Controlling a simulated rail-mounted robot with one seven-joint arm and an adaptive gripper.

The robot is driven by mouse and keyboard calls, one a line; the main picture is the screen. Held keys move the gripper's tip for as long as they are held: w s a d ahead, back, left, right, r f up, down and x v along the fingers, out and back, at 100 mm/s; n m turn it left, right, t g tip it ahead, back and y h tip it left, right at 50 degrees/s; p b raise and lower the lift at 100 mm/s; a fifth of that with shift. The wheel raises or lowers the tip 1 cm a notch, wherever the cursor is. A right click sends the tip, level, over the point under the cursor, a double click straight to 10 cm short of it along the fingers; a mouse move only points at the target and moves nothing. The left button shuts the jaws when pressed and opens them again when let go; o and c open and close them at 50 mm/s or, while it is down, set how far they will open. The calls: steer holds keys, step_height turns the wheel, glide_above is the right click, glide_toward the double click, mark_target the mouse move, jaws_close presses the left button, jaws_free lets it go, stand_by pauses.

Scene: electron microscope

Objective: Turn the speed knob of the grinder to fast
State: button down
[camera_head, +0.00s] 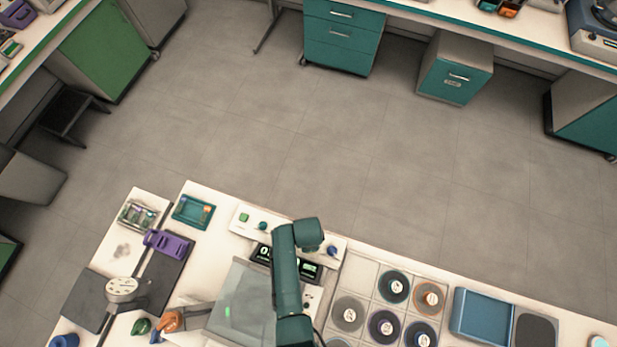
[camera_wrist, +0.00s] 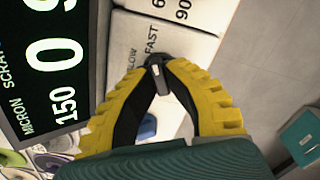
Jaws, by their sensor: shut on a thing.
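The grinder's control panel (camera_head: 245,222) runs along the back of the bench in the head view, and my arm covers its middle. In the wrist view, my gripper (camera_wrist: 156,68) has its yellow-ribbed fingers closed together on the speed knob (camera_wrist: 160,80). Only a small dark grey part of the knob shows between the fingertips. The printed words SLOW and FAST stand just beyond the fingertips, with FAST (camera_wrist: 151,40) on the right. The gripper itself is hidden by the arm in the head view.
The grinder's display (camera_wrist: 50,60) is left of the fingers. A blue knob (camera_wrist: 147,127) shows between the fingers, near the palm. On the bench, a tray of round discs (camera_head: 348,314) lies right of my arm, and a purple rack (camera_head: 168,244) stands left. The floor behind is clear.

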steer(key=shift+s+f, duration=0.1)
stand_by(0.3)
steer(key=c, duration=1.1)
jaws_free()
steer(key=shift+r, duration=0.2)
step_height(320, 180, up, 12)
steer(key=shift+f, duration=0.15)
